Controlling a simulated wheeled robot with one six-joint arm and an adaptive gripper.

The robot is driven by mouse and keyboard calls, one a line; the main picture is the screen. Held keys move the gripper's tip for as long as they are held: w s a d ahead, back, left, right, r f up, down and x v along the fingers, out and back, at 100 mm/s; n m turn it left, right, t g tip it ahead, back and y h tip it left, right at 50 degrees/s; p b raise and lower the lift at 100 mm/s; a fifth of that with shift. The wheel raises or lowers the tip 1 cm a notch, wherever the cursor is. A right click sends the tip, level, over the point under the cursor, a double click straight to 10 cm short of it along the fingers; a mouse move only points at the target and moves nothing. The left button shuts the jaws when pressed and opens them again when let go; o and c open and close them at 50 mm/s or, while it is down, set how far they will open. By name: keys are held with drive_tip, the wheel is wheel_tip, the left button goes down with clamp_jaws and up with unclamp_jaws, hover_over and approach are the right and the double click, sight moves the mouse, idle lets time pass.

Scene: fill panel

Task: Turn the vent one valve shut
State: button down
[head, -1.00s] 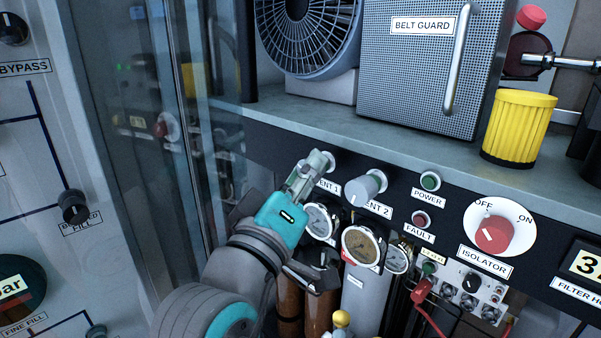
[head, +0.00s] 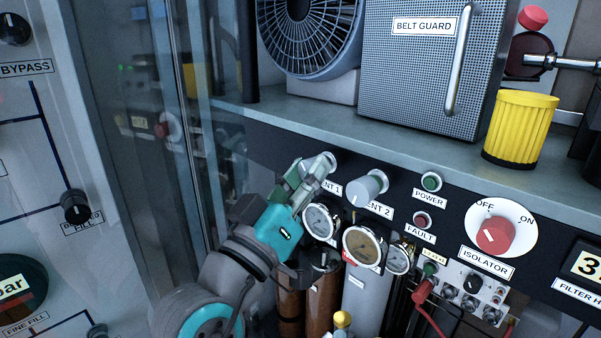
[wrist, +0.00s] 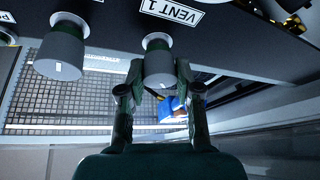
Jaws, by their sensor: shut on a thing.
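The vent one valve is a pale grey round knob (wrist: 159,66) under the label VENT 1 (wrist: 172,10) in the wrist view. My gripper (wrist: 158,88) is shut on this knob, with one finger on each side of it. In the head view my gripper (head: 312,174) is at the dark panel strip, and its fingers hide most of the knob and part of its label. The vent two knob (head: 367,188) is to the right, apart from my gripper. It also shows at the left of the wrist view (wrist: 60,54).
Pressure gauges (head: 362,246) sit just below the knobs, close to my gripper. The isolator switch (head: 495,235) is further right. A shelf edge (head: 400,148) runs above, with a belt guard (head: 420,75) and a yellow cap (head: 520,128) on it. A clear panel stands at the left.

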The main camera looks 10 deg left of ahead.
drive_tip(key=c, duration=0.8)
unclamp_jaws()
drive_tip(key=shift+f, duration=0.1)
drive_tip(key=v, duration=1.2)
drive_tip(key=shift+a, duration=0.1)
